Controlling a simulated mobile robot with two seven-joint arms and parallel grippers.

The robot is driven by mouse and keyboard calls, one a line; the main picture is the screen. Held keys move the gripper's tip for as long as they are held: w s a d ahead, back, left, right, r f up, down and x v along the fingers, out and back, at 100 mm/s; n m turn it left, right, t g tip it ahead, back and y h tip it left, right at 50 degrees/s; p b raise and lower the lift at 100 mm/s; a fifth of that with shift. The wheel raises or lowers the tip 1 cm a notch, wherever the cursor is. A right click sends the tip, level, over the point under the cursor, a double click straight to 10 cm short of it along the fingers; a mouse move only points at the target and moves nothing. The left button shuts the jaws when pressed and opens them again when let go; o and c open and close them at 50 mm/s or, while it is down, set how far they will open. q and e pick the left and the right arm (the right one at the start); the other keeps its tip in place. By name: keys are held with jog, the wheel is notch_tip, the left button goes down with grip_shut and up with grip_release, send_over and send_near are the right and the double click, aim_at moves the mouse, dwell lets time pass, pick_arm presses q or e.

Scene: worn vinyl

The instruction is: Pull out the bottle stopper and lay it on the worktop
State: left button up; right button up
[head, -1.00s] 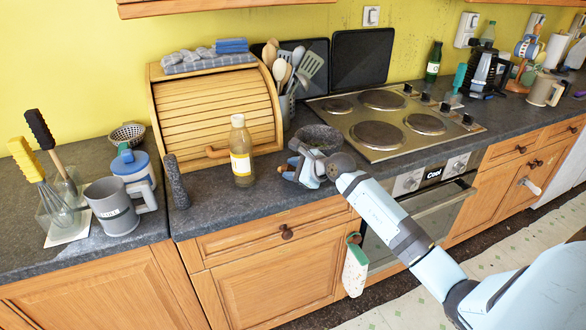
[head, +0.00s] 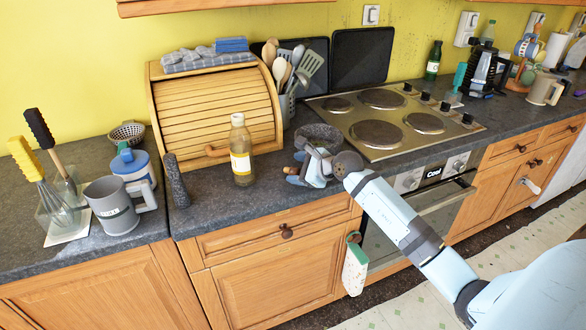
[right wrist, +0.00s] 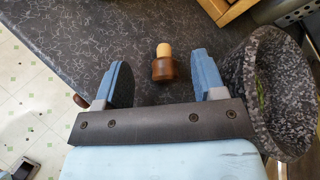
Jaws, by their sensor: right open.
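The bottle (head: 241,152) stands upright on the worktop (head: 225,199) in front of the wooden roll-top box, its neck showing no stopper. The stopper (right wrist: 164,66), a brown knob with a pale cork end, rests on the dark worktop in the right wrist view. It looks to lie on its side. It also shows small in the head view (head: 291,170). My right gripper (right wrist: 160,62) is open, its blue fingers on either side of the stopper and apart from it. It also shows in the head view (head: 300,169), to the right of the bottle. My left gripper is out of view.
A grey stone mortar (right wrist: 285,90) stands close beside the right finger; it also shows behind my gripper in the head view (head: 318,134). The hob (head: 395,120) is to the right. The worktop's front edge is near.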

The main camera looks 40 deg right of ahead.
jog(key=v, duration=1.2)
jog(key=shift+w, duration=0.1)
